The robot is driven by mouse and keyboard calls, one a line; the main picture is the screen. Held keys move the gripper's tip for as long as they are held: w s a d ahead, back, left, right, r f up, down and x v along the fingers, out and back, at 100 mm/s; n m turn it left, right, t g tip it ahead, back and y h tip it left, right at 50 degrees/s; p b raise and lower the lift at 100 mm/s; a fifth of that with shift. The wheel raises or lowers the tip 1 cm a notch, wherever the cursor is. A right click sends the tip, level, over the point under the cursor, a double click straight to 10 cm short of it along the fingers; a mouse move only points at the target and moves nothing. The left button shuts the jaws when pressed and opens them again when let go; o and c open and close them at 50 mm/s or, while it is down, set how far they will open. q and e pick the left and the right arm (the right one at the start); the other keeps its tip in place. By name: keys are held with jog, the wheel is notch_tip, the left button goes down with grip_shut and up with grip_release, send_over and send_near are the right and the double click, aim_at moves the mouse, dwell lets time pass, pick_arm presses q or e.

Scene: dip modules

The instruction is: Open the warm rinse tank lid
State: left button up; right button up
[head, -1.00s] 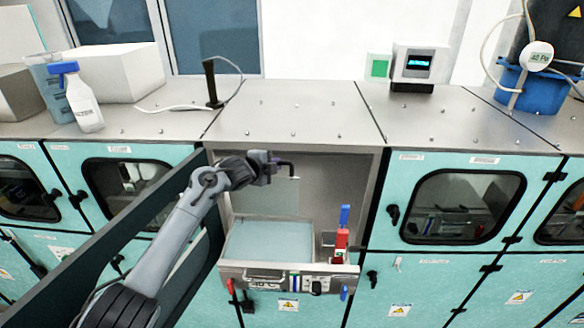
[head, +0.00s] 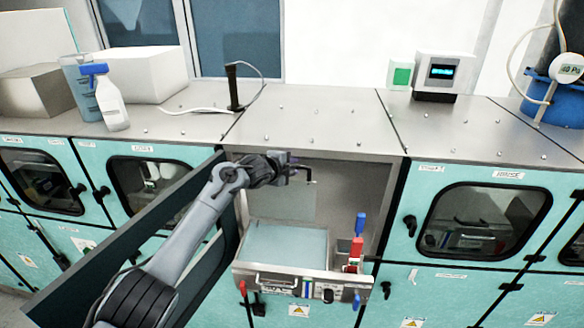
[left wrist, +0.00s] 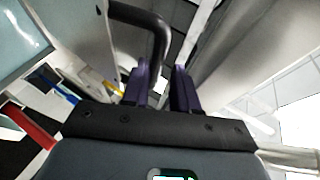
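The open bay holds a steel-edged tank with a pale blue flat top (head: 285,247) and a front panel (head: 300,283). A pale rectangular panel (head: 292,203) shows behind it; I cannot tell whether it is a raised lid. A thin black bent handle (head: 309,172) is in the upper bay; it shows larger in the left wrist view (left wrist: 150,20). My left gripper (head: 290,167) is at this handle. Its purple fingers (left wrist: 160,88) are apart, with the handle's bent end at the gap; contact is unclear. What the handle joins is hidden. My right gripper is not in view.
The bay's dark open door (head: 120,235) stands left of my left arm. Red and blue handles (head: 358,240) rise at the tank's right. A spray bottle (head: 110,103) and a black stand (head: 233,88) are on the steel top.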

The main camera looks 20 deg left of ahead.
pick_arm(q)
jog(key=b+v, duration=0.4)
jog(key=v, duration=0.7)
dwell(0.4)
jog(key=shift+w+f, duration=0.1)
jog(key=s+d+f+n+g+y+p, duration=0.15)
jog(key=s+f+n, duration=0.25)
jog(key=s+f, duration=0.6)
jog(key=s+d+f+n+g+y+p, duration=0.1)
jog(key=s+d+f+n, duration=0.2)
jog(key=s+f, duration=0.75)
jog(key=s+a+f+n+g+p, duration=0.1)
jog(key=s+f+n+g, duration=0.1)
jog(key=s, duration=0.8)
jog(key=s+a+f+n+g, duration=0.1)
jog(key=s+f+n+g, duration=0.1)
jog(key=s+f+n, duration=0.3)
jog(key=s+a+f+n+g+y+p, duration=0.1)
jog(key=s+f+n+g, duration=0.1)
jog(key=s, duration=1.2)
jog(key=shift+s+a+f+n+p, duration=0.3)
jog(key=shift+f+n, duration=0.4)
jog(key=shift+f, duration=0.05)
